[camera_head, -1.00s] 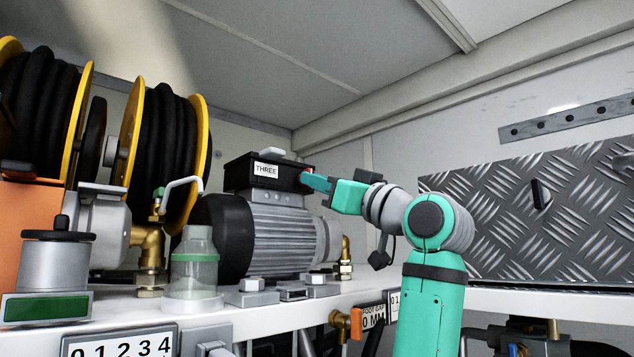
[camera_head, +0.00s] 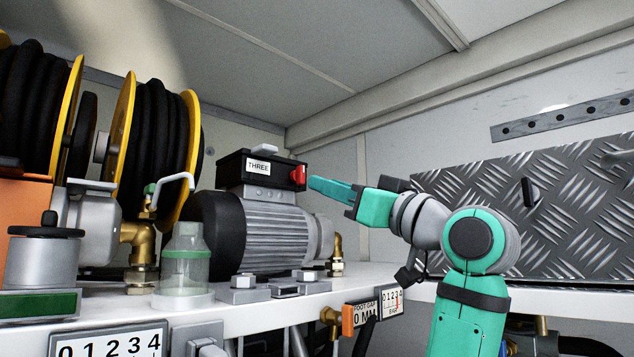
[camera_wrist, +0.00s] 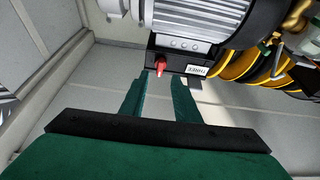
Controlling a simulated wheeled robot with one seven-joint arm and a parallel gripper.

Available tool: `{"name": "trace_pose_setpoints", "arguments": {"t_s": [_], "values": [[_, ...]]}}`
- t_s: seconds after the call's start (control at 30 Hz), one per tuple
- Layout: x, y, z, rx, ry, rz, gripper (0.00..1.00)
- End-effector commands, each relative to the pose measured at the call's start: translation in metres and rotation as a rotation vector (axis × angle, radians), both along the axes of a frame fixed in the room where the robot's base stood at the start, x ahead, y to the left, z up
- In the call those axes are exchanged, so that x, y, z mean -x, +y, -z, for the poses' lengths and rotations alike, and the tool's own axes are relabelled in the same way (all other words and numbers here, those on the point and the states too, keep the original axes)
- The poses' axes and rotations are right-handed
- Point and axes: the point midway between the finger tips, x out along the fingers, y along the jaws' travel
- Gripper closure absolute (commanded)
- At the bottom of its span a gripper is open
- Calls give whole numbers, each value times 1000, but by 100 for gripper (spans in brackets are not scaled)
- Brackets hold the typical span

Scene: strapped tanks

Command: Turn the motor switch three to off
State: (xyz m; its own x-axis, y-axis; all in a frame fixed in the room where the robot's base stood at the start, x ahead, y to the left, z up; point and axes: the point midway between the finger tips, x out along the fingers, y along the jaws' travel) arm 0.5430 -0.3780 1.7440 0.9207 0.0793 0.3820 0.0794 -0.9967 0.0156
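The motor (camera_head: 275,235) is grey and ribbed with a black end cover, and stands on the white shelf. On top is a black box (camera_head: 232,168) with a label reading THREE (camera_head: 259,167). The red switch (camera_head: 298,175) is on the box's right end; its on or off position is not readable. It also shows in the wrist view (camera_wrist: 160,66), just beyond and between the fingertips. My gripper (camera_head: 313,183) is just right of the switch with a small gap. In the wrist view my gripper (camera_wrist: 160,79) has its fingers apart with nothing between them.
Hose reels with yellow rims (camera_head: 125,130) stand to the left. A glass jar (camera_head: 184,262) and brass fittings (camera_head: 140,245) are in front of them. A tread-plate box (camera_head: 560,210) is behind my arm at the right. Open air lies above the motor.

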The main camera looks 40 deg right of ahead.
Motion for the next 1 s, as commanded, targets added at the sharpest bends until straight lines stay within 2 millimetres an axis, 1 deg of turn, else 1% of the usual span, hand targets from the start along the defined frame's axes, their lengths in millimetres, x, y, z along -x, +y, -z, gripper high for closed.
{"name": "trace_pose_setpoints", "arguments": {"t_s": [0.03,0.1,0.2,0.33,1.0], "values": [[8,-1,4,0,0,1,71],[18,-2,8,0,-1,1,71],[29,-2,12,0,0,0,71],[36,-3,16,0,1,0,71],[38,-4,16,0,1,1,71]]}}
